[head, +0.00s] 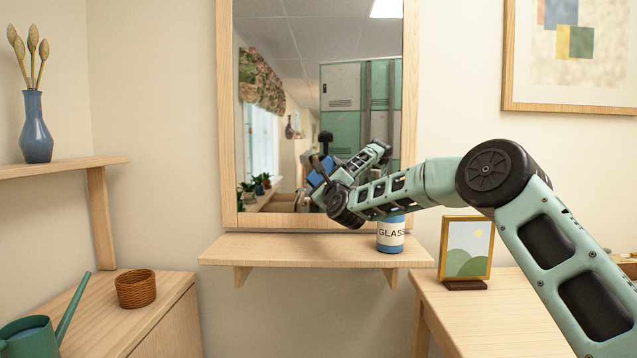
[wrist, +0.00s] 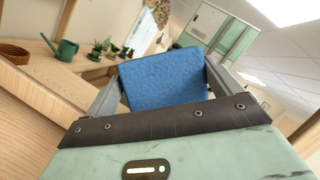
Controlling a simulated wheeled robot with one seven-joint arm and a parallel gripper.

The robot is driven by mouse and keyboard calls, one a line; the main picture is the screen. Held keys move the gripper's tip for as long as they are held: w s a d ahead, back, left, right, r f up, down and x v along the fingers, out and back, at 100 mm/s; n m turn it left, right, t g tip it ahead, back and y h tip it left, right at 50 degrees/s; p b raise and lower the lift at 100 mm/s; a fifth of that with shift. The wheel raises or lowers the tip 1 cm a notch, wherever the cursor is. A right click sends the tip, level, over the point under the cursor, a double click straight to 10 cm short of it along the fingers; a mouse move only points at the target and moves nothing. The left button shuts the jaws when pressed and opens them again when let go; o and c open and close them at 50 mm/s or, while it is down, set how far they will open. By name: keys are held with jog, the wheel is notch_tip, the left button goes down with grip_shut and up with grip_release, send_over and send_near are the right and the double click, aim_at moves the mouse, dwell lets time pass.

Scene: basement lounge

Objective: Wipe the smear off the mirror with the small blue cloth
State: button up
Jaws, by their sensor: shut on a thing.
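The mirror (head: 295,60) hangs on the wall in a light wood frame (head: 227,120). My gripper (head: 322,172) is in front of its lower middle. It is shut on the small blue cloth (head: 317,166), held as a flat pad. In the wrist view the blue cloth (wrist: 165,78) sits between both fingers of my gripper (wrist: 160,82), with reflected room behind it. I cannot tell whether the cloth touches the glass. I cannot make out a smear; my arm and its reflection cover part of the lower mirror.
A tin labelled GLASS (head: 390,236) stands on the wooden shelf (head: 300,248) below my arm. A framed picture (head: 466,247) stands on the right table. A basket (head: 136,288) and watering can (head: 30,335) are at left; a blue vase (head: 36,128) is above. The shelf's left part is clear.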

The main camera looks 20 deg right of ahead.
aim_at(311, 175)
jog(key=shift+w, duration=0.15)
jog(key=shift+a+r, duration=0.1)
jog(key=shift+a, duration=0.15)
jog(key=shift+w+a, duration=0.35)
jog(key=shift+a, duration=0.4)
jog(key=shift+w+a, duration=0.3)
jog(key=shift+a, duration=0.4)
jog(key=shift+c, duration=0.6)
jog(key=shift+w+a, duration=0.3)
jog(key=shift+a, duration=0.65)
jog(key=shift+w+a, duration=0.25)
jog(key=shift+a, duration=0.65)
jog(key=shift+f, duration=0.2)
jog(key=shift+s+a+f+b, duration=0.2)
jog(key=shift+s+b, duration=0.45)
jog(key=shift+b, duration=0.3)
jog(key=shift+s+a+r+b, duration=0.1)
jog(key=shift+s+a+b, duration=0.15)
jog(key=shift+s+b, duration=0.5)
jog(key=shift+s+a+r+b, duration=0.15)
jog(key=shift+s+a+b, duration=0.05)
jog(key=shift+s+b, duration=0.45)
jog(key=shift+s+a+r+b, duration=0.1)
jog(key=shift+s+a+b, duration=0.15)
jog(key=shift+s+b, duration=0.5)
